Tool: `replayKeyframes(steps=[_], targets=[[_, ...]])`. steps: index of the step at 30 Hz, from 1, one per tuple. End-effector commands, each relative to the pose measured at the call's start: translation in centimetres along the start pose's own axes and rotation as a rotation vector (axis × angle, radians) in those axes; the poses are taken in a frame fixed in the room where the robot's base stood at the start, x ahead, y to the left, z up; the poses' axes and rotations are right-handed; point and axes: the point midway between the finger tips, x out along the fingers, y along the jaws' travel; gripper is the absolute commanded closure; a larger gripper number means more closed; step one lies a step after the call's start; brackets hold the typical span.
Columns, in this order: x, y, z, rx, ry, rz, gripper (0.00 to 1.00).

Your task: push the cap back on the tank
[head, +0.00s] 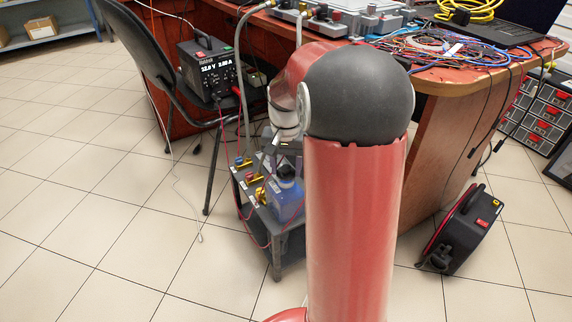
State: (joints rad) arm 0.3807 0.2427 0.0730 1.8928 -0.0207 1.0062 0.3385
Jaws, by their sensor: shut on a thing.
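The tank (288,203) is a blue container standing on a low grey stand in the middle of the head view, partly hidden by my red arm. My gripper (286,163) is directly above the tank's top, pointing down, with its jaws shut on the small dark cap (286,172). The cap is at or just over the tank's neck. Whether it touches the neck or is seated cannot be told at this size.
The low stand (276,262) also carries valves with yellow and blue handles (250,180), with hoses and thin red leads around them. A black power supply (209,68) sits on a chair at left. The wooden desk (440,130) is behind. Open tiled floor lies at left.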

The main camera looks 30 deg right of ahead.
Motion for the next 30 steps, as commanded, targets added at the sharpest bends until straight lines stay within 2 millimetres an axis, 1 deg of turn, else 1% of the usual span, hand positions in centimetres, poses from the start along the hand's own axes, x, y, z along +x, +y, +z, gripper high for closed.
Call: replayKeyframes(steps=[12,22,30], targets=[[0.05,-0.02,0.01,-0.001,0.0,0.0,0.77],[0.86,-0.06,0.04,-0.002,-0.001,0.0,0.77],[0.9,-0.05,0.03,-0.001,-0.001,0.0,0.77]])
